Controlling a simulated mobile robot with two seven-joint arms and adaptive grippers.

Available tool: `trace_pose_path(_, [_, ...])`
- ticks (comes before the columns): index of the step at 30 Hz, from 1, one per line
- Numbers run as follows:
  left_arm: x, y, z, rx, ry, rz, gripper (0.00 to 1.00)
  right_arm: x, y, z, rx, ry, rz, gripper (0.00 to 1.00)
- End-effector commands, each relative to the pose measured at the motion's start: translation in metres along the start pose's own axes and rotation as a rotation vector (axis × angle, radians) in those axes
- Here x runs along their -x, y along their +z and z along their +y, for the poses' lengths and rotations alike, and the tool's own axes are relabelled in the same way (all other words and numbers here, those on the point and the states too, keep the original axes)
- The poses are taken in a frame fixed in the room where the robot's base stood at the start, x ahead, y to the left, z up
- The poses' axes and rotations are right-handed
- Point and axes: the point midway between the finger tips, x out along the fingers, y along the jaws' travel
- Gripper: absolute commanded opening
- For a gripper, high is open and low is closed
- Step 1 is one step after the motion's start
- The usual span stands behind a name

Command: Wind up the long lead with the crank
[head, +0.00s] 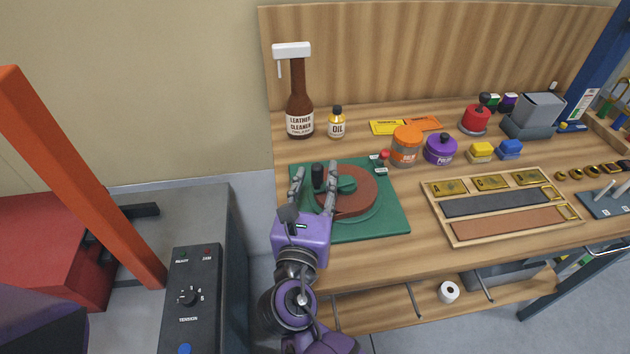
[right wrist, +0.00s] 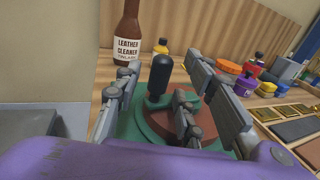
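The crank is a winder on a green base plate (head: 390,222), with a reddish-brown disc (head: 362,202) and a green hub (head: 346,184). Its upright black knob (head: 317,177) is on the left side. I cannot tell whether the disc is the wound-up lead; no loose lead shows. My right gripper (head: 314,184) is open over the left part of the winder, its fingers on either side of the knob. In the right wrist view the knob (right wrist: 160,74) stands between the spread fingers, with gaps on both sides. My left gripper is not in view.
A leather cleaner bottle (head: 300,112) and an oil bottle (head: 337,123) stand behind the winder. Orange (head: 407,148) and purple (head: 440,150) jars are behind it to the right. A wooden tray (head: 450,238) lies to the right. A dark tension box (head: 190,300) is at lower left.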

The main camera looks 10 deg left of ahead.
Motion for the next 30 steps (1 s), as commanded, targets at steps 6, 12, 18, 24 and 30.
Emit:
trace_pose_path(6, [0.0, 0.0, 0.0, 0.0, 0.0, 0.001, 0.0, 0.021, -0.001, 0.0, -0.001, 0.001, 0.003, 0.37])
trace_pose_path(12, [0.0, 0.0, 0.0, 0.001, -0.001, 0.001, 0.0, 0.065, -0.002, 0.0, 0.0, 0.001, 0.004, 0.37])
trace_pose_path(18, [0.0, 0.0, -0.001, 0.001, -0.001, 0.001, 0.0, 0.102, -0.001, 0.0, 0.0, 0.001, 0.003, 0.37])
trace_pose_path(24, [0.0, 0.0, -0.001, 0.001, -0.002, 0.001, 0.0, 0.118, 0.0, 0.0, 0.0, -0.001, 0.001, 0.37])
trace_pose_path(30, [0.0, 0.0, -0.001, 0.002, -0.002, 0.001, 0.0, 0.12, 0.0, 0.0, 0.0, -0.001, 0.0, 0.37])
